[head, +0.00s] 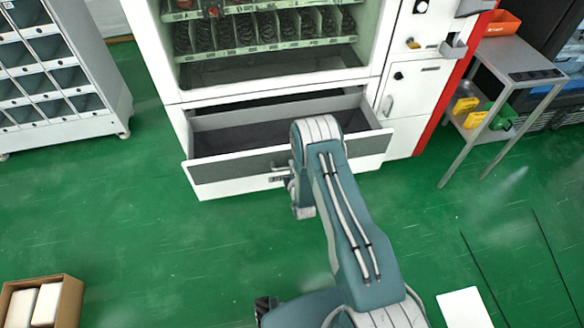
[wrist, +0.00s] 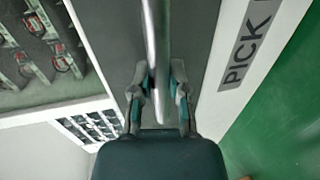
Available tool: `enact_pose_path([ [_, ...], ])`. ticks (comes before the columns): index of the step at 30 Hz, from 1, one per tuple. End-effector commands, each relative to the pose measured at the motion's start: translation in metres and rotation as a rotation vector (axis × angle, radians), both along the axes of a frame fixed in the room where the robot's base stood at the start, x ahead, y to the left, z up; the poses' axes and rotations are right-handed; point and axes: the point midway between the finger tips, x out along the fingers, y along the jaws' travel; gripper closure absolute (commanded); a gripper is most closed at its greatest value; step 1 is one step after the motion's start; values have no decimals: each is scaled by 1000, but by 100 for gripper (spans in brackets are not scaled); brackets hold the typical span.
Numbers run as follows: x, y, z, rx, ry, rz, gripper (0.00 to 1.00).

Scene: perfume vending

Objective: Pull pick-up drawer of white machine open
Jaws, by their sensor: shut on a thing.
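The white vending machine (head: 278,95) stands at the top of the head view. Its pick-up drawer (head: 232,173) is pulled out, and its dark, empty-looking inside shows from above. In the wrist view the grey drawer front (wrist: 200,50) carries the printed word "PICK". A metal bar handle (wrist: 158,50) runs along that front. My gripper (wrist: 158,92) is shut on the handle, one finger on each side of it.
A metal side table (head: 520,70) with orange and yellow bins stands at right. A locker cabinet (head: 60,75) stands at left. An open cardboard box (head: 70,302) with white packs is at bottom left. The green floor in front of the drawer is clear.

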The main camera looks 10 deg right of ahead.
Motion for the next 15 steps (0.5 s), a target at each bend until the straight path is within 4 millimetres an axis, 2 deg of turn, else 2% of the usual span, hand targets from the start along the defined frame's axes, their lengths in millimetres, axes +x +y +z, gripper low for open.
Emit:
enact_pose_path([
  [1, -4, 3, -6, -1, 17, 7, 100],
  [6, -4, 3, -6, 0, 17, 8, 100],
  [7, -4, 3, -6, 0, 17, 8, 74],
  [8, -4, 3, -6, -1, 17, 7, 61],
  [9, -4, 3, -6, -1, 17, 7, 43],
  [15, -2, 1, -3, 0, 9, 4, 43],
])
